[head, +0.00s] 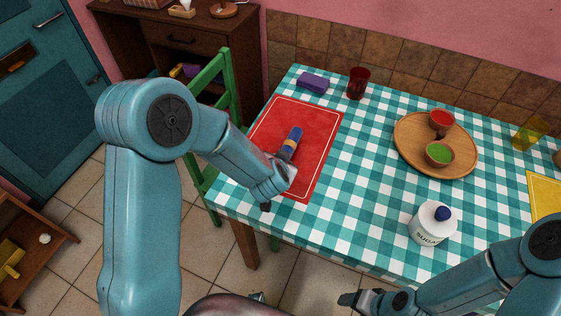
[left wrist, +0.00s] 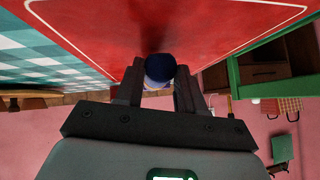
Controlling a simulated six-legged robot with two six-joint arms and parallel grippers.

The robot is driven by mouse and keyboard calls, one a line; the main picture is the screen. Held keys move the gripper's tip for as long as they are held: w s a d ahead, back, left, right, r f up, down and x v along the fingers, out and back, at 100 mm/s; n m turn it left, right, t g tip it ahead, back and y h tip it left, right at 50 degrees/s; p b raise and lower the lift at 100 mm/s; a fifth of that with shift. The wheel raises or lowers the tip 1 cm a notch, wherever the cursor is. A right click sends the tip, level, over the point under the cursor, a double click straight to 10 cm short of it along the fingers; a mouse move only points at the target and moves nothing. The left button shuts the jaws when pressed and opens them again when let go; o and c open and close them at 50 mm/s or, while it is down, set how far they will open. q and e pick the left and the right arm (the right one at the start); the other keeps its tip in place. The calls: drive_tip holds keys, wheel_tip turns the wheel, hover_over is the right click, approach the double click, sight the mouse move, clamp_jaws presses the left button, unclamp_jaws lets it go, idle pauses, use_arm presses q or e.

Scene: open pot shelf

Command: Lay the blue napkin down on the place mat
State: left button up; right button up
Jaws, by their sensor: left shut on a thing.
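The blue napkin (head: 292,141) is a roll with a tan band, seen over the red place mat (head: 316,125) at the table's left end. My left gripper (head: 283,167) is shut on the blue napkin. In the left wrist view the napkin's round blue end (left wrist: 159,68) shows between the fingers of my left gripper (left wrist: 158,88), with the red mat (left wrist: 200,25) close beyond. I cannot tell whether the napkin touches the mat. My right gripper (head: 358,299) is low at the table's front side, apart from the napkin; its jaw opening is unclear.
A purple block (head: 313,83) and a red glass (head: 357,83) stand behind the mat. A wooden tray (head: 408,158) with two small bowls is to the right. A white sugar jar (head: 432,225) stands near the front. A green chair (head: 222,95) is at the left edge.

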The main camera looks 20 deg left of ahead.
use_arm(q)
drive_tip(key=shift+f, duration=0.2)
drive_tip(key=o, duration=1)
drive_tip(key=shift+o, duration=0.2)
drive_tip(key=shift+r, duration=0.15)
drive_tip(key=shift+s+d+r+p, duration=0.1)
drive_tip(key=shift+s+r+p, duration=0.15)
drive_tip(key=shift+r+p, duration=0.5)
drive_tip(key=p+v, duration=0.1)
drive_tip(key=v, duration=1)
drive_tip(key=shift+s, duration=0.15)
